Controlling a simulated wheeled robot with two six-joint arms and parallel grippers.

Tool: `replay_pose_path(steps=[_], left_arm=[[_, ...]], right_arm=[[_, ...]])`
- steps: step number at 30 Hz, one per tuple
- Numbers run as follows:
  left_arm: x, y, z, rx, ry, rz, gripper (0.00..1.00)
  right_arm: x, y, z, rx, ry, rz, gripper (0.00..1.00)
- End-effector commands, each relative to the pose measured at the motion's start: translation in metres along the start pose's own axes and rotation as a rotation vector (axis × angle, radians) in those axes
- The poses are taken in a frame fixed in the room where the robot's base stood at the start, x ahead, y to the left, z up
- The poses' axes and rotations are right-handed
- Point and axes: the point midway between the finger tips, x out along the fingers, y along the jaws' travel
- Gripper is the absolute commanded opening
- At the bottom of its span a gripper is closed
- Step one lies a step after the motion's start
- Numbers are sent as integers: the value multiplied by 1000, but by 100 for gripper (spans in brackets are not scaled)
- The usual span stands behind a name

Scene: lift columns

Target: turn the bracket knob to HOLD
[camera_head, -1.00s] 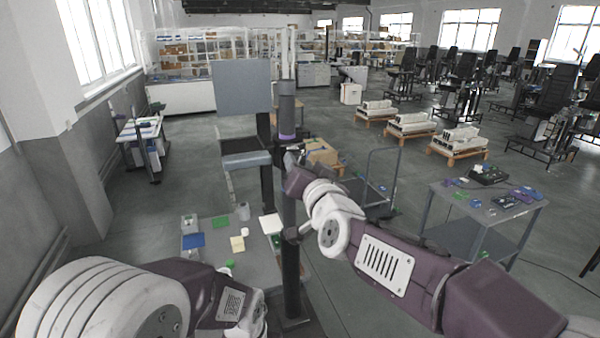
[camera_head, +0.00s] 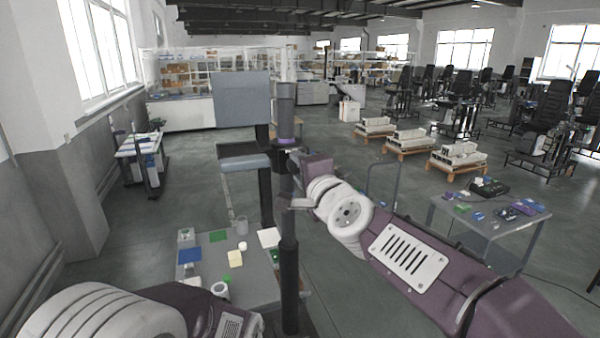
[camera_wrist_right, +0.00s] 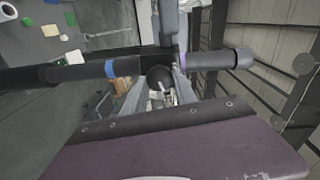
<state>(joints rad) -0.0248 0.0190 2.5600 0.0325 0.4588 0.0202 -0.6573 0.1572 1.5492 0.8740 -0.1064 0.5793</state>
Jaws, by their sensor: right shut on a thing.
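The lift column (camera_head: 288,220) stands upright in the middle of the head view, with a purple band near its upper part. The bracket (camera_head: 287,146) is on the column just below that band, partly hidden by my right gripper (camera_head: 296,162). In the right wrist view the column lies across the picture, with a blue band to the left and a purple band to the right. The round black knob (camera_wrist_right: 159,77) sits between the two grey fingers of my right gripper (camera_wrist_right: 161,88), which is shut on it. A pale pointer shows on the knob; its setting cannot be read. My left gripper is out of view.
A grey panel (camera_head: 241,98) and a tray-like shelf (camera_head: 243,158) stand just behind the column. A low bench (camera_head: 255,290) with small items lies below. A grey table (camera_head: 490,228) with parts stands at the right.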

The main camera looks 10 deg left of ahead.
Motion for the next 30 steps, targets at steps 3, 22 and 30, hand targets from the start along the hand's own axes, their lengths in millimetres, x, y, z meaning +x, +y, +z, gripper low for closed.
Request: replay_pose_path(steps=[3, 22, 30], left_arm=[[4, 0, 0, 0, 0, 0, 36], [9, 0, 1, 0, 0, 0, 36], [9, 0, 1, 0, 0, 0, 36]], right_arm=[[0, -1, -1, 84, -4, -3, 0], [0, -2, -1, 296, -19, -2, 0], [-1, -3, -1, 299, -19, -3, 0]])
